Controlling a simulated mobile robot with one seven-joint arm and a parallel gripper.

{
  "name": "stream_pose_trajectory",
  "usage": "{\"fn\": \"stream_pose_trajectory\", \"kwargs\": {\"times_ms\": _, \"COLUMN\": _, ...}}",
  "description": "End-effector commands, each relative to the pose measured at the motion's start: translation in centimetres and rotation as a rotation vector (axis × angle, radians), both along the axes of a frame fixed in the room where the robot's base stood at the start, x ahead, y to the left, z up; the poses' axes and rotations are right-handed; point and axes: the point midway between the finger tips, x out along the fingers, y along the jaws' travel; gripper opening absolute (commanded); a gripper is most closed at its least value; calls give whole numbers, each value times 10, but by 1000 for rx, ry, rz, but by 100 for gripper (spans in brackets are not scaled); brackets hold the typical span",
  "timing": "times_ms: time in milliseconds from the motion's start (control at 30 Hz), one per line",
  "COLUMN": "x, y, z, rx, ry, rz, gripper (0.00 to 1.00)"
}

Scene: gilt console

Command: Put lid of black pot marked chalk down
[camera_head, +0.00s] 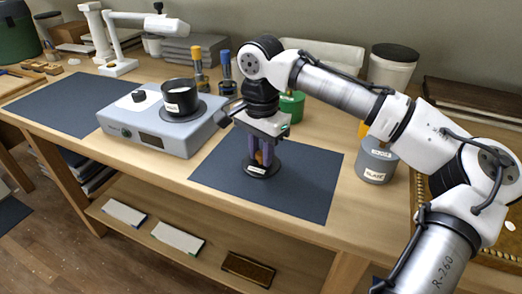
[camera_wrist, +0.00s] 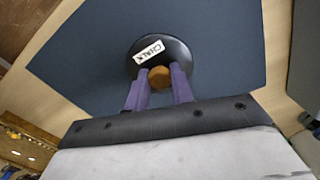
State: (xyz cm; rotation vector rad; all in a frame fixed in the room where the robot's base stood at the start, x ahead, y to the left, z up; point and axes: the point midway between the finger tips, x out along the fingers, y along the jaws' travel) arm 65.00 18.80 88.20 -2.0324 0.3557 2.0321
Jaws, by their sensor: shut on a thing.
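The round black lid (camera_head: 252,172) has a wooden knob (camera_head: 259,157) and a white label. In the wrist view the lid (camera_wrist: 178,50) shows the label reading CHALK. My gripper (camera_head: 259,155) points down, its purple fingers shut on the knob; they show on both sides of the knob in the wrist view (camera_wrist: 159,80). The lid is level at the dark right-hand mat (camera_head: 300,185), on it or just above it; I cannot tell which. The open black pot (camera_head: 180,102), with a white label, stands on the grey hotplate unit (camera_head: 185,140) to the left.
A second dark mat (camera_head: 70,103) lies clear at the left. A grey can (camera_head: 376,165) labelled GLAZE stands right of the lid's mat. A green container (camera_head: 291,106) and blue and yellow-topped tools (camera_head: 225,68) stand behind. The mat's front and right are free.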

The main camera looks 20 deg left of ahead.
Motion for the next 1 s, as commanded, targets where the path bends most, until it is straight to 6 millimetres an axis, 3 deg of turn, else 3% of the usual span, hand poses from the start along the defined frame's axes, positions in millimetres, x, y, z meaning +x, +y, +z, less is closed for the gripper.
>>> {"fn": "stream_pose_trajectory", "kwargs": {"times_ms": 133, "x": 0, "y": 0, "z": -3, "rx": 0, "ry": 1, "rz": 0, "gripper": 2}}
{"fn": "stream_pose_trajectory", "kwargs": {"times_ms": 167, "x": 0, "y": 0, "z": -3, "rx": 0, "ry": 1, "rz": 0, "gripper": 24}}
{"fn": "stream_pose_trajectory", "kwargs": {"times_ms": 333, "x": 0, "y": 0, "z": -2, "rx": -1, "ry": 0, "rz": 0, "gripper": 45}}
{"fn": "stream_pose_trajectory", "kwargs": {"times_ms": 700, "x": 0, "y": 0, "z": 4, "rx": 0, "ry": -1, "rz": -1, "gripper": 45}}
{"fn": "stream_pose_trajectory", "kwargs": {"times_ms": 1000, "x": 1, "y": 1, "z": 62, "rx": 2, "ry": -2, "rz": -1, "gripper": 45}}
